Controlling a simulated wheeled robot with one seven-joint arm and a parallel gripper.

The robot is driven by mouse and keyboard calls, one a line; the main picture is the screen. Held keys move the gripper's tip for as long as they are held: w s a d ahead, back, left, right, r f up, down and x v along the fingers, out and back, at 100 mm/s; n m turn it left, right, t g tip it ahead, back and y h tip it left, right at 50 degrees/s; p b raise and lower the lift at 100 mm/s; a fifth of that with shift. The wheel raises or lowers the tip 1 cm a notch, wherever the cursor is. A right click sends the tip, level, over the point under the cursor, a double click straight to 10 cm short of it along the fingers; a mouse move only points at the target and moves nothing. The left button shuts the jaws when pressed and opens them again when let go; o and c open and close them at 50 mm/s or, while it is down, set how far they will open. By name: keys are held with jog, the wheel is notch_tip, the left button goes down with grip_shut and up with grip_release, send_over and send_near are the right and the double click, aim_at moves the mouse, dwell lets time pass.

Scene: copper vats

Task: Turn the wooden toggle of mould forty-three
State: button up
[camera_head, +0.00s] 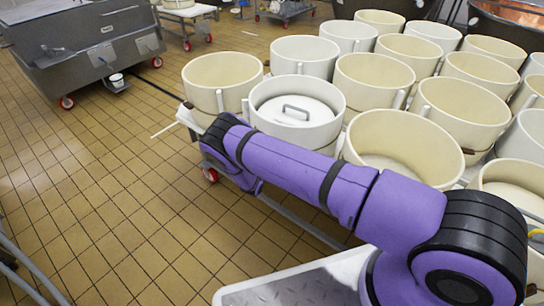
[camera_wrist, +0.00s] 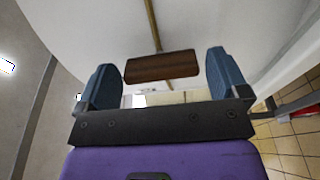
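A dark brown wooden toggle (camera_wrist: 162,66) shows in the wrist view against the white curved wall of a mould (camera_wrist: 205,22). A thin tan cord (camera_wrist: 152,25) runs along the wall to the toggle. My gripper (camera_wrist: 161,59) is open, with one blue-grey finger on each side of the toggle and a gap on both sides. Whether the fingertips reach past the toggle is hard to tell. In the head view my purple arm stretches to the left front of the moulds, near a mould with a lid inside (camera_head: 296,112); the fingers are not clear there. No mould number is readable.
Several cream moulds (camera_head: 374,80) stand close together on a wheeled cart with a low rail (camera_head: 300,222). A grey steel vat on casters (camera_head: 85,50) stands at the back left. The tiled floor (camera_head: 110,190) left of the cart is clear.

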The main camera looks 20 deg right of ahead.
jog(key=shift+o, duration=0.2)
jog(key=v, duration=1)
jog(key=shift+s+a, duration=0.25)
jog(key=shift+s, duration=0.05)
jog(key=shift+r, duration=0.1)
